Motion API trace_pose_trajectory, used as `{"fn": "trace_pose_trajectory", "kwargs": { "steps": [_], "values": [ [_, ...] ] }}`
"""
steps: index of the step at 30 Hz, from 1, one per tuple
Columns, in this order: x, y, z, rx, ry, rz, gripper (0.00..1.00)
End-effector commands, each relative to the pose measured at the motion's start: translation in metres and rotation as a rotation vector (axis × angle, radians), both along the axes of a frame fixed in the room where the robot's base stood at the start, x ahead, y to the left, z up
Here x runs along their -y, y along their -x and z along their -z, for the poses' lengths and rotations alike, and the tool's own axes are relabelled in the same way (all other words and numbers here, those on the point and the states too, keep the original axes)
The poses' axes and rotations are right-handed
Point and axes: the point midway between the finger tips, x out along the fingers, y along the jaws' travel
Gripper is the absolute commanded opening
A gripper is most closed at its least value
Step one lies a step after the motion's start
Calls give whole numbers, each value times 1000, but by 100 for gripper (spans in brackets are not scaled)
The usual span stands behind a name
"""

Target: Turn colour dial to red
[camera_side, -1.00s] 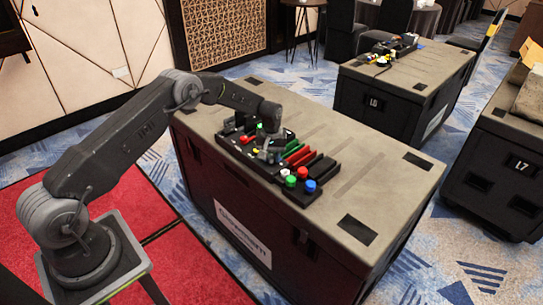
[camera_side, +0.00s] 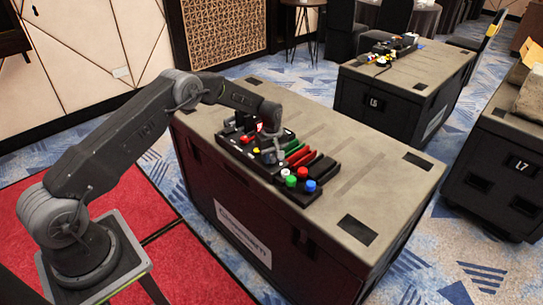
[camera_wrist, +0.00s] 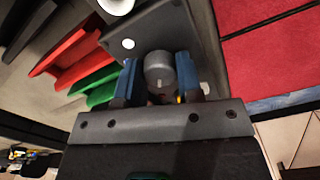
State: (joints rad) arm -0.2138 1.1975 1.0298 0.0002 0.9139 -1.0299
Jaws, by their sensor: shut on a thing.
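The colour dial (camera_wrist: 159,70) is a grey round knob with a pale mark on its face. In the wrist view it sits between the two blue fingers of my gripper (camera_wrist: 157,80), which is shut on it. A small yellow spot and a reddish spot show beside the knob, partly covered by the fingers. In the side view my gripper (camera_side: 270,146) is down at the control panel (camera_side: 312,197) on the case, and the dial is hidden there.
The panel also carries red sliders (camera_side: 300,158), a green slider (camera_wrist: 97,84), black sliders (camera_side: 323,167), and white, red, green and blue buttons (camera_side: 310,186) at the near end. The case top (camera_side: 390,190) is clear to the right. Another case (camera_side: 400,95) stands behind.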

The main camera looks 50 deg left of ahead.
Motion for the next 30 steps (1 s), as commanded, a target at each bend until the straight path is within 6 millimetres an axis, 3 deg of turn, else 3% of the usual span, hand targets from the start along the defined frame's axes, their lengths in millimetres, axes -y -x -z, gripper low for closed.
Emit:
{"fn": "trace_pose_trajectory", "kwargs": {
  "steps": [9, 10, 18, 26, 30],
  "values": [
    [1, 1, 1, -3, 1, -1, 10],
    [1, 1, 1, -3, 1, -1, 34],
    [0, 0, 1, -1, 1, -1, 59],
    [0, 0, -2, 0, 0, 0, 59],
    [0, -1, -16, 3, 0, 0, 59]
  ]
}}
